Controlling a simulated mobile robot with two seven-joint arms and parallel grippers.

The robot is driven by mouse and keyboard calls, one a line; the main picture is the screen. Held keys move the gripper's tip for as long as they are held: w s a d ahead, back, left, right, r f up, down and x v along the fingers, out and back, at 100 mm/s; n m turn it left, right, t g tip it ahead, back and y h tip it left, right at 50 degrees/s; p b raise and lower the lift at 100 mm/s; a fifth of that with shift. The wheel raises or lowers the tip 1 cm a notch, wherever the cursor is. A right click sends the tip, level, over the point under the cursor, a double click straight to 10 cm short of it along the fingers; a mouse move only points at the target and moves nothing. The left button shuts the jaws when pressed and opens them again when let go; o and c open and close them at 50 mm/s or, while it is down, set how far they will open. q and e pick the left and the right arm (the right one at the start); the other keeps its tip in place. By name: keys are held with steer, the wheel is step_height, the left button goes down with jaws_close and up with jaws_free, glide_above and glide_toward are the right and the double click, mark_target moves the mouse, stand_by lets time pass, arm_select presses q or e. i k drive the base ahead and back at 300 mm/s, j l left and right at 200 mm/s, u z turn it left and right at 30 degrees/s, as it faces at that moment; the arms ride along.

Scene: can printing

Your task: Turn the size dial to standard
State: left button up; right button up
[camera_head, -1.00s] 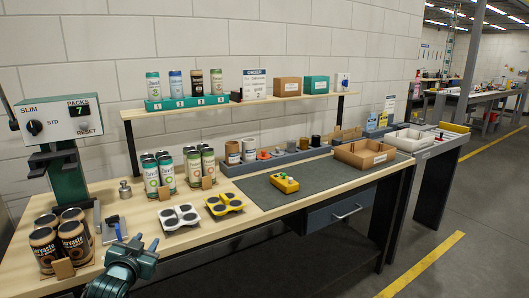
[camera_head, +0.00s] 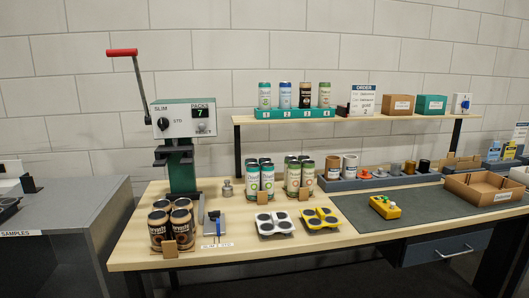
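The size dial (camera_head: 163,124) is a small black knob on the pale front panel of the green press (camera_head: 181,170), at the left of the bench. The panel reads SLIM above the dial and STD to its right. The dial's pointer is too small to read for certain. A packs counter (camera_head: 202,113) on the same panel shows 7. A lever with a red handle (camera_head: 122,53) rises from the press's left side. Neither of my grippers is in view.
Brown cans (camera_head: 171,225) stand in front of the press, with a small tool plate (camera_head: 215,222) beside them. Green-labelled cans (camera_head: 259,178), white (camera_head: 274,223) and yellow (camera_head: 320,220) carriers are to the right. A grey cabinet (camera_head: 65,225) stands at the left.

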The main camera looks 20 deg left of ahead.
mark_target(163, 123)
steer(key=u, duration=1.2)
